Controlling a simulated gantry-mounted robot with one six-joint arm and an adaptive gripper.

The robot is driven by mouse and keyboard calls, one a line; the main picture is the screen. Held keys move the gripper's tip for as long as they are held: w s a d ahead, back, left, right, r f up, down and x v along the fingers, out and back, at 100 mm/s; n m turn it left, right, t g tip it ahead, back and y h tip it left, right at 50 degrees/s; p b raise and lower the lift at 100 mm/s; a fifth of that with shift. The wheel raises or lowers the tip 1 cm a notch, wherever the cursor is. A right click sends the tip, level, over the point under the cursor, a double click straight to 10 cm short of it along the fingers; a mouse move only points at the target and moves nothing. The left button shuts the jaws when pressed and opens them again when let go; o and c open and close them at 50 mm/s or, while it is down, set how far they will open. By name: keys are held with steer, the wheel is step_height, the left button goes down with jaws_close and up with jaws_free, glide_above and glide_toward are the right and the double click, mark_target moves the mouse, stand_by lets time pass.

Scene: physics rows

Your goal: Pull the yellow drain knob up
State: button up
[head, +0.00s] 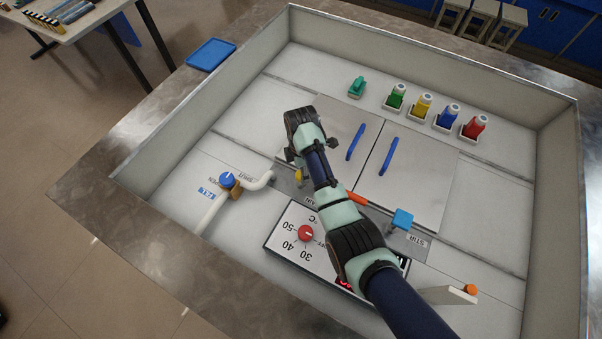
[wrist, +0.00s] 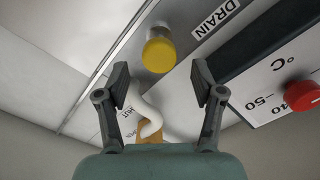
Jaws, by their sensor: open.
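The yellow drain knob (wrist: 158,54) is a round cap on a grey strip, beside a label reading DRAIN. In the head view only a small part of the yellow knob (head: 299,175) shows beside my arm. My gripper (wrist: 159,85) is open and empty in the wrist view, with one finger to each side of the knob's line and the knob beyond the fingertips. No contact with the knob shows. In the head view the fingers of my gripper (head: 294,157) are mostly hidden by the wrist.
A white pipe (head: 212,208) with a blue valve (head: 228,180) lies to the left. A panel with a red dial (head: 305,233) is in front. Two blue-handled doors (head: 389,156), an orange handle (head: 357,198) and a blue stir knob (head: 402,219) are to the right.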

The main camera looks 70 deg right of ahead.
steer(key=shift+f, duration=1.6)
steer(key=shift+c, duration=0.3)
steer(key=shift+r, duration=0.1)
jaws_close()
